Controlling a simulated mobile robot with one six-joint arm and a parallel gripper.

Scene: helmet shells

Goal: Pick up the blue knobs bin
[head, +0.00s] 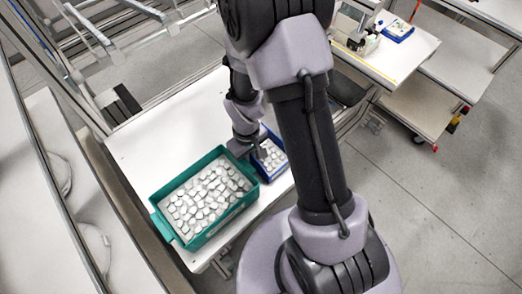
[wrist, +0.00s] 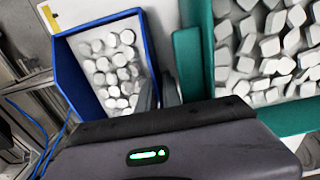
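The blue knobs bin (head: 277,174) stands on the white table, holding several pale round knobs, with its far part hidden by my arm. In the wrist view, the blue bin (wrist: 74,80) is at the upper left. My gripper (head: 260,151) is down at the bin's side nearest the green bin. In the wrist view, my gripper's fingers (wrist: 160,93) are at the blue bin's right wall, one on the inner side and one in the gap beside the green bin. I cannot tell whether they press on the wall.
A larger green bin (head: 196,241) full of pale blocky parts stands close to the left of the blue bin. The white table (head: 150,140) is bare behind and left of them. Another table (head: 411,57) at the upper right holds a small blue tray (head: 398,37).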

